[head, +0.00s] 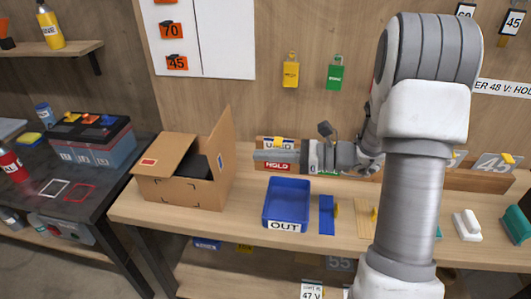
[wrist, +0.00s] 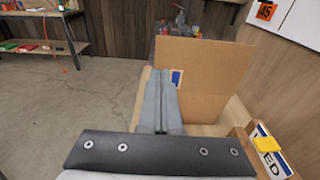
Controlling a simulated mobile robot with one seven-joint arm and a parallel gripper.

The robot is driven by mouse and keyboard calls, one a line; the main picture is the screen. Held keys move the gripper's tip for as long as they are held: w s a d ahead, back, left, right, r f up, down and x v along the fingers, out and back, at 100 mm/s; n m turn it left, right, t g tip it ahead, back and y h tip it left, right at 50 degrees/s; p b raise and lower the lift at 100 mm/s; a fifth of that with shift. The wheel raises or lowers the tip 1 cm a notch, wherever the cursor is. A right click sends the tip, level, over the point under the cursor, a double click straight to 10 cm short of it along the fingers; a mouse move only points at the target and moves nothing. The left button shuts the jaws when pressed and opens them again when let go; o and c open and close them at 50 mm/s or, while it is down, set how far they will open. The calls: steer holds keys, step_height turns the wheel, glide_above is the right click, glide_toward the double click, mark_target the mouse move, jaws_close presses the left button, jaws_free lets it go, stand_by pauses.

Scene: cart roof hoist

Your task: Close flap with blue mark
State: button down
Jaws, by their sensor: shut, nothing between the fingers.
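A cardboard box (head: 180,192) stands at the left end of the wooden bench. Its right flap (head: 221,145) stands upright. In the wrist view this flap (wrist: 215,75) fills the middle, with a blue mark (wrist: 176,77) partly hidden by my fingers. Another flap (head: 165,150) with a red mark (head: 148,161) slopes over the box's left part. My gripper (head: 256,155) is shut and empty, pointing left at the outer face of the upright flap. It also shows in the wrist view (wrist: 160,72). The head view shows a gap between fingertips and flap.
A blue OUT tray (head: 286,220) sits right of the box, below my gripper. A HOLD sign (head: 278,167) and yellow clip stand close behind the gripper. A dark table (head: 60,185) with a battery (head: 95,140) is at left. Something dark (head: 200,166) is inside the box.

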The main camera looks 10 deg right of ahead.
mark_target(208, 148)
steer(key=x, duration=1)
steer(key=shift+w+a, duration=0.15)
steer(key=shift+a, duration=0.25)
steer(key=shift+p, duration=0.4)
steer(key=shift+w+a+r+h+p, duration=0.15)
steer(key=shift+a+r+h+p, duration=0.4)
steer(key=shift+p, duration=0.55)
steer(key=a+h+p, duration=0.1)
steer(key=p, duration=0.1)
steer(key=a+g+h+p, duration=0.1)
steer(key=shift+w+r+p, duration=0.1)
steer(key=shift+w+p, duration=0.3)
steer(key=w+a+f+g+h+p, duration=0.2)
steer(key=a+f+h+p, duration=0.3)
steer(key=a+f, duration=0.3)
steer(key=shift+w+a+h, duration=0.3)
steer(key=shift+w+h, duration=0.05)
steer(key=shift+w, duration=0.2)
steer(key=shift+d+f, duration=0.1)
